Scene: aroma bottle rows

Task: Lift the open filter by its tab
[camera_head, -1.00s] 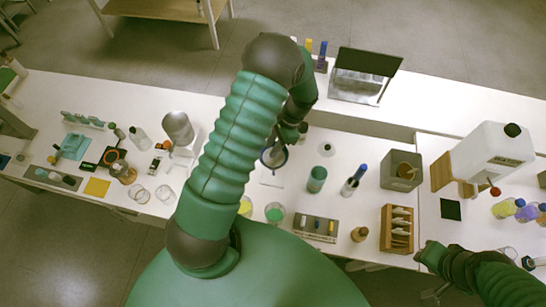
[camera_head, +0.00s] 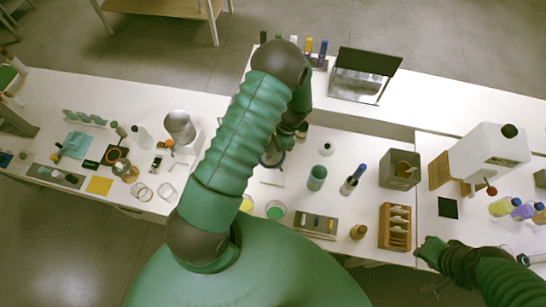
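A round dark-rimmed piece (camera_head: 270,161), perhaps the open filter, sits on a small white stand near the middle of the table. My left forearm hides much of it, and I cannot make out its tab. My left gripper (camera_head: 284,141) is just above and beside this piece, pointing down. Its fingers are too small and shaded to show whether they are open or touching anything. My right gripper (camera_head: 430,251) is at the table's front edge on the right, far from that piece; its fingers are unclear.
A green cup (camera_head: 316,178), a grey box (camera_head: 400,168) and a wooden rack (camera_head: 395,227) stand right of my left gripper. A silver cylinder (camera_head: 180,127) and glass rings stand to the left. A large white container (camera_head: 490,152) is at the right.

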